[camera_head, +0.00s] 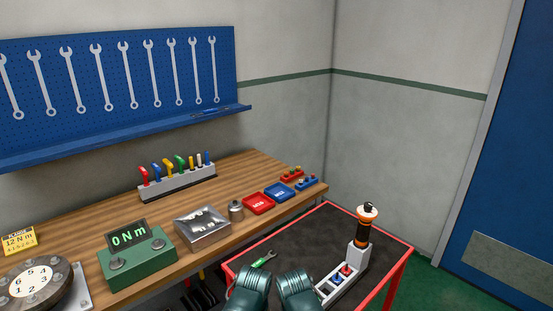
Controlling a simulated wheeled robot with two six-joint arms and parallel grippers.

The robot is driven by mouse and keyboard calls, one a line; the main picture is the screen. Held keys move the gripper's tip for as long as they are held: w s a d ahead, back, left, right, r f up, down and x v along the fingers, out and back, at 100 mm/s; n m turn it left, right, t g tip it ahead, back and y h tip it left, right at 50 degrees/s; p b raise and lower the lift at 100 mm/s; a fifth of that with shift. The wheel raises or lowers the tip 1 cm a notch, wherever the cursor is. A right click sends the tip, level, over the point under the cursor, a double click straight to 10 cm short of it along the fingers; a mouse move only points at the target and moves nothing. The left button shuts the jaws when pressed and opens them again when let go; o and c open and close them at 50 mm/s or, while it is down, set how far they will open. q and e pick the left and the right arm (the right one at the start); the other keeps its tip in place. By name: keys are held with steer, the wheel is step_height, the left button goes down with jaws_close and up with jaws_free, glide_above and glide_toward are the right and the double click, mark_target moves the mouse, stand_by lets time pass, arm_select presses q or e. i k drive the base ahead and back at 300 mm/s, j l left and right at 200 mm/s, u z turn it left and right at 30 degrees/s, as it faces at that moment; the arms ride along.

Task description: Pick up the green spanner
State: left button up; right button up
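The green spanner (264,259) lies on the dark top of the red-edged cart, near its left edge. It has a green handle and a metal open end, and it lies slanted. Two dark teal parts of my own arms show at the bottom centre, just below and to the right of the spanner. No fingers of either gripper show, so nothing held can be seen.
The red-edged cart (320,214) also bears a grey holder (355,262) with an upright orange-and-black tool (363,225). The wooden bench (235,177) at left carries a green torque display (137,258), a metal tray (202,227) and a tool rack (177,184). The cart's middle is clear.

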mark_target(261, 262)
steer(key=j+z, duration=0.45)
steer(key=j, duration=0.15)
steer(key=j+z, duration=0.5)
steer(key=j, duration=0.1)
